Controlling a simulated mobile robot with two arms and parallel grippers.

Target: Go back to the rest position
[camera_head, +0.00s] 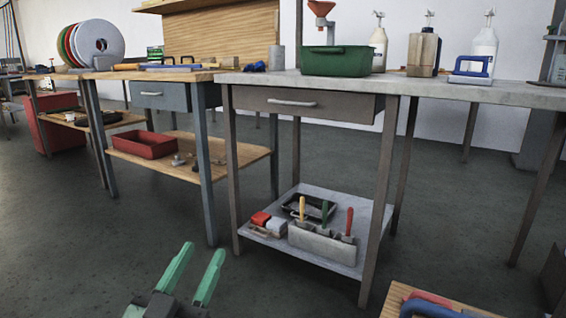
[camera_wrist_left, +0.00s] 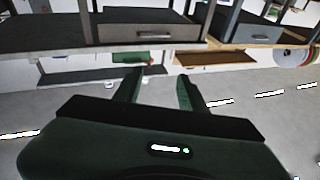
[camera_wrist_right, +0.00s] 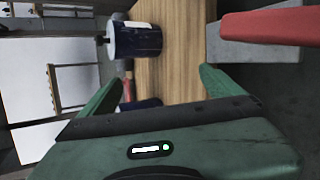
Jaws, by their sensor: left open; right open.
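My left gripper (camera_head: 203,250) shows at the bottom of the head view, its two green fingers apart, over the bare floor in front of the benches. In the left wrist view the fingers (camera_wrist_left: 158,77) also stand apart with nothing between them. My right gripper (camera_wrist_right: 157,78) shows in the right wrist view, fingers wide apart and empty, with a wooden surface (camera_wrist_right: 170,70) beyond them. I do not make it out in the head view.
A grey-topped bench (camera_head: 440,90) carries a green bin (camera_head: 336,61) and bottles. Its lower shelf (camera_head: 310,250) holds brushes or tools in a block. A wooden-topped bench stands left. A small wooden surface (camera_head: 393,302) is near bottom right. A dark blue can (camera_wrist_right: 135,40) and red part (camera_wrist_right: 270,25) are near my right gripper.

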